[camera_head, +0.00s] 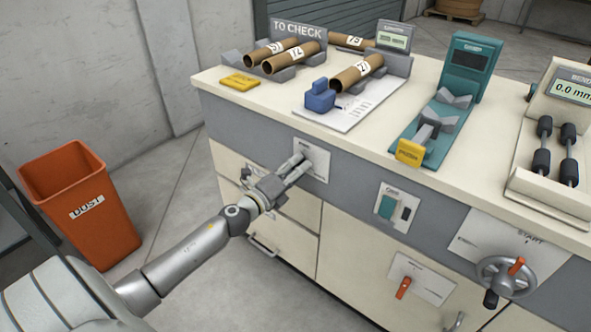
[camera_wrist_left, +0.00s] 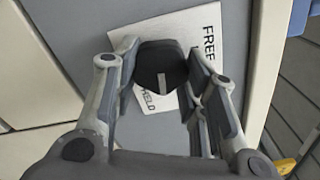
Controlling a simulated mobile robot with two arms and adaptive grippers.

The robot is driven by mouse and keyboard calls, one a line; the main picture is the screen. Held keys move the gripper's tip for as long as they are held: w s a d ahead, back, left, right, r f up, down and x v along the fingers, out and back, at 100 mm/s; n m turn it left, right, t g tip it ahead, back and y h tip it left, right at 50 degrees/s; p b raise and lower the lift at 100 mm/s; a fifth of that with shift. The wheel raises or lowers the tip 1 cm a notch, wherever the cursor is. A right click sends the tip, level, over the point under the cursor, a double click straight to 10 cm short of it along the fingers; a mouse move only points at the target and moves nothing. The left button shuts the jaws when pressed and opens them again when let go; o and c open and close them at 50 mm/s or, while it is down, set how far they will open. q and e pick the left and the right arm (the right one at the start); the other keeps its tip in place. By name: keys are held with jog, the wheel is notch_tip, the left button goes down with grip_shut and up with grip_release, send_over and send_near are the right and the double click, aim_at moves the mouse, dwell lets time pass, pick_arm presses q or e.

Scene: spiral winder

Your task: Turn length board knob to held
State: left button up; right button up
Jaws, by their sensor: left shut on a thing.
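The length board knob (camera_wrist_left: 162,68) is dark, with a short white line on its face. It sits on a white plate (camera_wrist_left: 205,22) whose visible words are FREE at the upper right and HELD below the knob. The white line lies on the side toward HELD. My left gripper (camera_wrist_left: 165,72) is shut on the knob, one finger on each side. In the head view my left gripper (camera_head: 300,162) reaches the white plate (camera_head: 321,166) on the cabinet's grey front band, mostly hiding the knob. My right gripper is not in view.
The cabinet top (camera_head: 262,108) bears cardboard tubes (camera_head: 357,74), a teal gauge stand (camera_head: 467,68) and a bending gauge (camera_head: 552,130). A switch panel (camera_head: 397,206), a red lever (camera_head: 403,287) and a handwheel (camera_head: 505,276) are to the right. An orange dust bin (camera_head: 85,215) stands left.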

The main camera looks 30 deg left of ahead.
pick_arm(q)
jog(key=m, duration=0.4)
jog(key=shift+f, duration=0.15)
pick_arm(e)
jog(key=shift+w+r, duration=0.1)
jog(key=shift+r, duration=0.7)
pick_arm(q)
jog(key=shift+m, duration=0.3)
jog(key=o, duration=1)
jog(key=shift+c, duration=0.2)
jog(key=shift+o, duration=0.2)
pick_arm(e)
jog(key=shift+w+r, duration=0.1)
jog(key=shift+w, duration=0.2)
